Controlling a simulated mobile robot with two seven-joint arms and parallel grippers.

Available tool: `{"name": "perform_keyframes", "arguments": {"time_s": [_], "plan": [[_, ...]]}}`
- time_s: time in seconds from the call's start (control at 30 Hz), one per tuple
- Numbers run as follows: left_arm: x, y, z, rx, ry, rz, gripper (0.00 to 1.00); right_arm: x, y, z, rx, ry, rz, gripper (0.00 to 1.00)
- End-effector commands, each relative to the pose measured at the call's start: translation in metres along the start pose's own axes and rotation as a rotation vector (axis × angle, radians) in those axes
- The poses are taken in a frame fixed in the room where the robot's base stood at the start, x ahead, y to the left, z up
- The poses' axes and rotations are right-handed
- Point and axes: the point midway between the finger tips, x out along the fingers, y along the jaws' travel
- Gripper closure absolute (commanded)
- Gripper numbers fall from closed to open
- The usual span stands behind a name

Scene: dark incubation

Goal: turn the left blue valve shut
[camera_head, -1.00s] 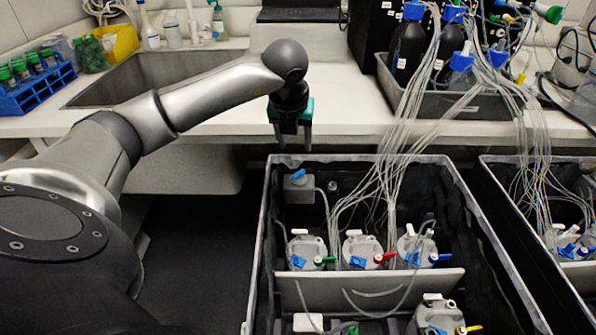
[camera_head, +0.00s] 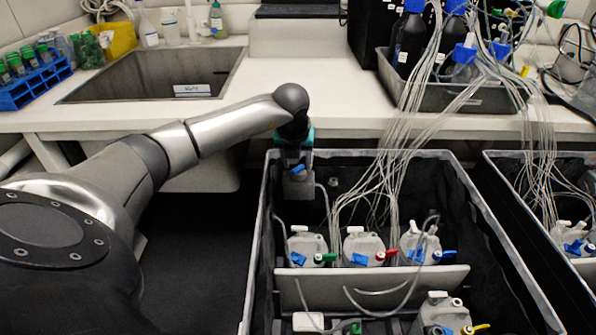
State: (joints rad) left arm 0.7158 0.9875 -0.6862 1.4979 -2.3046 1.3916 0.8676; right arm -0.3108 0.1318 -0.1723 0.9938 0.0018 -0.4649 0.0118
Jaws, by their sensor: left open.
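My left gripper (camera_head: 294,158) points down at the back left corner of the black crate (camera_head: 262,215). It is open, with its fingers at a small grey unit (camera_head: 298,186) that carries a blue valve handle (camera_head: 299,169). The handle lies at the fingertips; I cannot tell whether they touch it. A row of grey bottles stands nearer in the crate. The leftmost has a blue valve (camera_head: 298,258) and a green one (camera_head: 323,257); the middle one has a blue valve (camera_head: 360,259) and a red one (camera_head: 385,255). My right gripper is not in view.
A pale divider (camera_head: 440,279) crosses the crate in front of the bottles. Thin tubes (camera_head: 405,115) run up to a grey tray (camera_head: 480,98) on the bench. A second crate (camera_head: 510,185) stands at the right. A sink (camera_head: 150,72) is behind my arm.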

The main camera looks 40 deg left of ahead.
Motion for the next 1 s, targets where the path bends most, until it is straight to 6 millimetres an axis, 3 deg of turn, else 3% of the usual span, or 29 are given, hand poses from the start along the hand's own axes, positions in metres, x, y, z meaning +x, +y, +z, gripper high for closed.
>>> {"name": "perform_keyframes", "arguments": {"time_s": [0.3,0.73,1.0], "plan": [[0.029,0.0,0.0,-0.001,-0.002,0.0,0.44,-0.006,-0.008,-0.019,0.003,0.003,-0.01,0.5],[0.033,0.0,0.001,0.0,-0.001,0.0,0.44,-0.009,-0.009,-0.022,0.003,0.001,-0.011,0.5],[0.033,0.0,0.001,0.0,-0.002,-0.001,0.75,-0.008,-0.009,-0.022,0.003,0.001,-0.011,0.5]]}}
